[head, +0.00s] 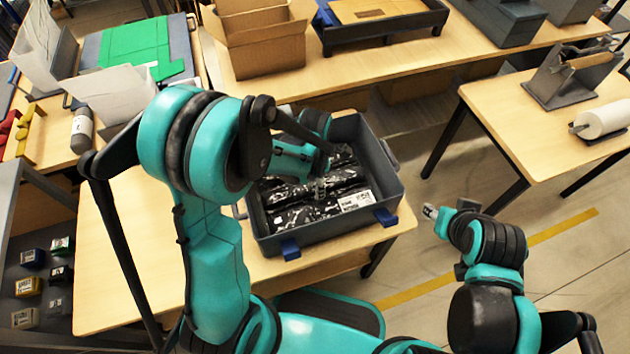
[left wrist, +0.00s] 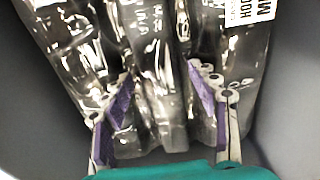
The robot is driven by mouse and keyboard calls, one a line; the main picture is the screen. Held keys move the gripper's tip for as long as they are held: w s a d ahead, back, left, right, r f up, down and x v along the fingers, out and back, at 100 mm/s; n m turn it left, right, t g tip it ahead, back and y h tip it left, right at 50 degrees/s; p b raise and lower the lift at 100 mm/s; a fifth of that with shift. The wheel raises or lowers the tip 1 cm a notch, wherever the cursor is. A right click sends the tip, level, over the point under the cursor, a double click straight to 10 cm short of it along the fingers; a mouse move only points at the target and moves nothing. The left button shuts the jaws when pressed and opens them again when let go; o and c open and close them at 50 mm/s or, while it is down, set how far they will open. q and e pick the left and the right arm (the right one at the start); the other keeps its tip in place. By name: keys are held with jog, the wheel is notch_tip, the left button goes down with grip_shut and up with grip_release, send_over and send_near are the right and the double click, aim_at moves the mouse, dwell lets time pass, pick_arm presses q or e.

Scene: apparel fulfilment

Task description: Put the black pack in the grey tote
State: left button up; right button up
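The grey tote (head: 268,243) stands on the wooden table in front of me, with blue latches on its near rim. Black packs in shiny clear plastic (head: 290,217) lie inside it; one carries a white label. Their number is hard to tell. My left gripper (head: 318,188) reaches down into the tote, over the packs. In the left wrist view its purple-padded fingers (left wrist: 160,95) are spread apart, with the folded plastic of a black pack (left wrist: 155,50) between and below them. My right gripper (head: 432,211) hangs clear of the tables at the right; its fingers are too small to read.
An open cardboard box (head: 265,50) and a dark tray (head: 385,25) stand on the back table. A side table (head: 540,130) at the right holds a paper roll (head: 602,118). Small boxes sit on a shelf at lower left. The table left of the tote is clear.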

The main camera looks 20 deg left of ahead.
pick_arm(q)
jog(key=shift+r+p, duration=0.3)
jog(key=shift+r, duration=0.15)
notch_tip(320, 180, up, 11)
jog(key=p, duration=0.5)
jog(key=s+a+r+m+t, duration=0.2)
jog(key=s+r+m, duration=0.3)
jog(key=m, duration=0.7)
jog(key=s+a+r+m+t, duration=0.2)
jog(key=s+r+m+t, duration=0.3)
jog(key=m, duration=0.7)
jog(key=shift+s+a+r+m, duration=0.15)
jog(key=shift+a+r+m, duration=0.1)
jog(key=shift+a+m, duration=0.15)
